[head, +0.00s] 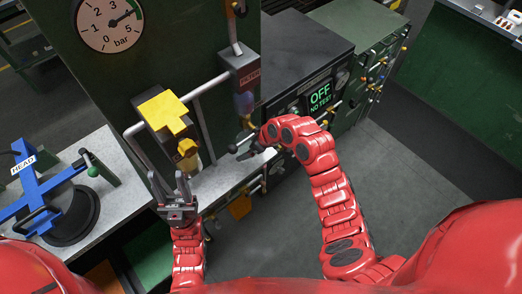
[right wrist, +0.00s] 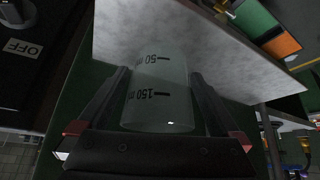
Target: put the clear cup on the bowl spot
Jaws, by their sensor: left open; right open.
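The clear cup (right wrist: 160,85), with dark volume marks that read upside down, is in the right wrist view. It stands between the two spread fingers of my right gripper (right wrist: 160,105); I cannot tell whether either finger touches it. In the head view my right gripper (head: 252,152) is at the bench's right end, and the cup is hard to make out there. My left gripper (head: 172,195) is open, fingers up, in front of the yellow block, with nothing seen between its fingers. I cannot pick out the bowl spot for sure.
A yellow block (head: 164,112) on grey pipe and a labelled dark unit (head: 240,68) are on the green panel with a gauge (head: 108,22). A blue clamp fixture (head: 45,190) stands on the left bench. A box with an OFF display (head: 320,97) is right of the right gripper.

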